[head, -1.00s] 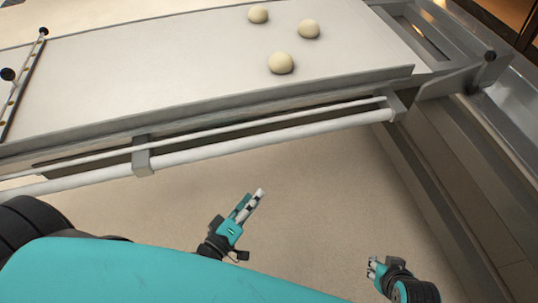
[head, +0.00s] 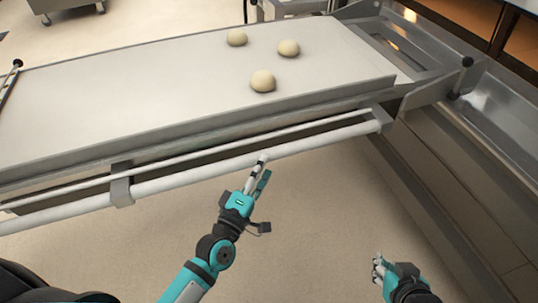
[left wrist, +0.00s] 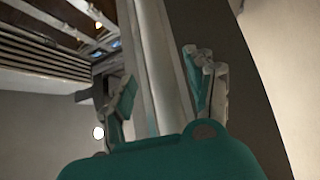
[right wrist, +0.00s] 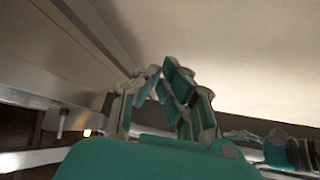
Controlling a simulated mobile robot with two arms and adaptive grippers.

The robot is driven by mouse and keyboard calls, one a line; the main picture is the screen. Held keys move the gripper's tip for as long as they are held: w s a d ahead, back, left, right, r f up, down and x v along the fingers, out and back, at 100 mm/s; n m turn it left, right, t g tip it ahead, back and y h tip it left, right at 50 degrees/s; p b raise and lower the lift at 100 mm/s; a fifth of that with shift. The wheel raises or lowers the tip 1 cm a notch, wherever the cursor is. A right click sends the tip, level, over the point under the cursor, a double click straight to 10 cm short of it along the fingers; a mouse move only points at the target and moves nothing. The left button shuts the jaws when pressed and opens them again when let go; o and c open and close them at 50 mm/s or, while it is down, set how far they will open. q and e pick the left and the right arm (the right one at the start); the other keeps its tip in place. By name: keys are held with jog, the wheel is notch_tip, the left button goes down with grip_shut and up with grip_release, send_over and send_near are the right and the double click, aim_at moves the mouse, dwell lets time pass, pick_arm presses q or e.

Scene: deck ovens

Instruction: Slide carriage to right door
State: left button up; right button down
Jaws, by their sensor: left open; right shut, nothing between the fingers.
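The carriage (head: 130,105) is a long pale flat deck with several parts along its front, crossing the head view. A round light-grey bar (head: 190,168) runs along its near side on brackets. My left gripper (head: 262,172) is open at this bar, right of the middle bracket (head: 121,190). In the left wrist view the bar (left wrist: 155,60) passes between the two spread fingers (left wrist: 162,85); I cannot tell whether they touch it. My right gripper (head: 379,268) is shut and empty, low on the right, clear of the carriage; its fingers show in the right wrist view (right wrist: 165,95).
Three dough balls (head: 263,81) lie on the deck towards its right end. The steel oven front (head: 470,170) stands on the right, past the carriage's right end bracket (head: 430,92). Bare floor (head: 310,220) lies between the bar and my body. A wheeled cart (head: 65,8) is at the back left.

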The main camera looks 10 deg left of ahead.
pick_arm(q)
jog(key=shift+x, duration=2.35)
pick_arm(e)
jog(key=shift+w+a+r+t, duration=0.3)
jog(key=shift+w+r+t, duration=0.3)
jog(key=shift+w, duration=0.25)
pick_arm(q)
grip_shut()
